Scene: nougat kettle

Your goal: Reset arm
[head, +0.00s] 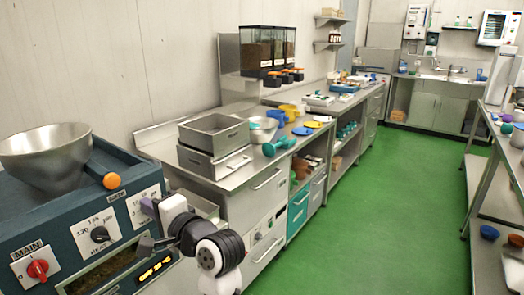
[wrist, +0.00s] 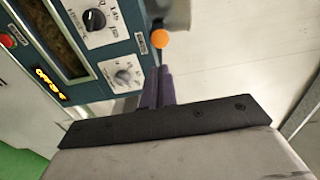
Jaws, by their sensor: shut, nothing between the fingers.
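My gripper (head: 148,207) is in front of the right end of the blue-green kettle machine's control panel (head: 70,238) in the head view. Its purple fingers (wrist: 157,88) are together in the wrist view, with nothing between them. An orange knob (wrist: 160,39) shows just beyond the fingertips; it also shows in the head view (head: 111,181). My arm's white and black links fill the lower middle of the head view. Whether the fingers touch the panel cannot be told.
A steel bowl (head: 46,158) sits on top of the machine. A red main switch (head: 37,269) is at its lower left. A steel counter (head: 235,180) with boxes, scoops and bowls runs along the wall. The green floor (head: 400,210) is clear; a steel table (head: 510,165) stands at right.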

